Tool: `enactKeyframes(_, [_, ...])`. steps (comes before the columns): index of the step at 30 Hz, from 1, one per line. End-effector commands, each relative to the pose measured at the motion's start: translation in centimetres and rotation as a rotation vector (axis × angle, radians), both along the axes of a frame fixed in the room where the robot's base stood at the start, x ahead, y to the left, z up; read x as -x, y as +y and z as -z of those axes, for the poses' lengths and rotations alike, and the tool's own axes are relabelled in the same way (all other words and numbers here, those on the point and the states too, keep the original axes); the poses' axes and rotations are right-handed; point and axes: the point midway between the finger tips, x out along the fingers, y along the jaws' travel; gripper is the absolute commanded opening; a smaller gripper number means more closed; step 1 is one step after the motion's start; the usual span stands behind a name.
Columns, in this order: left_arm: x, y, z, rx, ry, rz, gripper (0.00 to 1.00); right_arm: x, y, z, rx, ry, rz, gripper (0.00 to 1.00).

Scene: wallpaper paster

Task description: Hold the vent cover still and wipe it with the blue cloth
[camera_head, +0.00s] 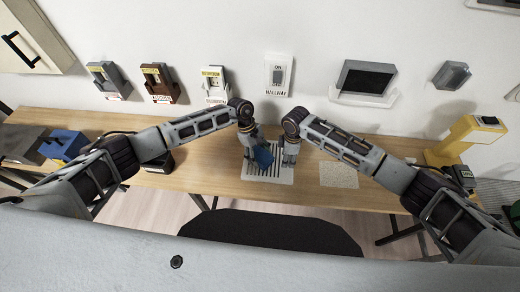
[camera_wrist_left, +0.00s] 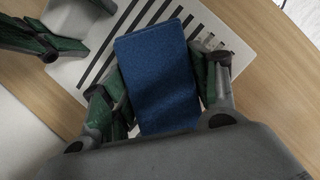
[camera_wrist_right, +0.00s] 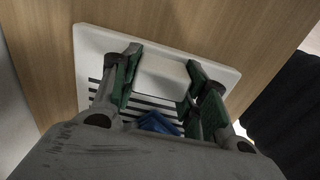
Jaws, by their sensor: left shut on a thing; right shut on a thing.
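The white vent cover with dark slots (camera_head: 268,174) lies flat on the wooden table, and it shows in the left wrist view (camera_wrist_left: 232,42) and right wrist view (camera_wrist_right: 90,42). My left gripper (camera_head: 255,144) is shut on the blue cloth (camera_wrist_left: 158,75), a thick rectangular pad held over the slots. Whether the pad touches them is hard to tell. My right gripper (camera_head: 290,156) is shut on a raised white block (camera_wrist_right: 163,82) at one end of the cover. The blue cloth (camera_wrist_right: 158,122) is partly hidden in the right wrist view.
A pale textured square (camera_head: 338,174) lies right of the cover. A yellow stand (camera_head: 462,138) is at the table's right, a blue object (camera_head: 64,145) at the left. A dark object (camera_head: 160,163) sits near my left forearm. Several devices line the wall behind.

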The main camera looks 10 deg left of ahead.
Motion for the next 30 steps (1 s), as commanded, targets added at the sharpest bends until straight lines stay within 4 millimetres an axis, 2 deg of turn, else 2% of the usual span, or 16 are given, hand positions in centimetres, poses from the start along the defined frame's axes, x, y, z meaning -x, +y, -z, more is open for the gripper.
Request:
enactKeyframes(13, [4.8, 0.0, 0.2, 0.0, 0.002, 0.002, 0.31, 0.0, -0.1, 0.1, 0.001, 0.001, 0.001, 0.06])
enactKeyframes(28, [7.2, 0.0, 0.2, 0.0, 0.002, 0.0, 0.31, 0.0, -0.1, 0.1, 0.001, 0.0, 0.001, 0.06])
enactKeyframes(30, [6.7, 0.0, 0.1, 0.0, 0.0, -0.001, 0.31, 0.0, -0.1, 0.1, 0.001, 0.0, 0.001, 0.06])
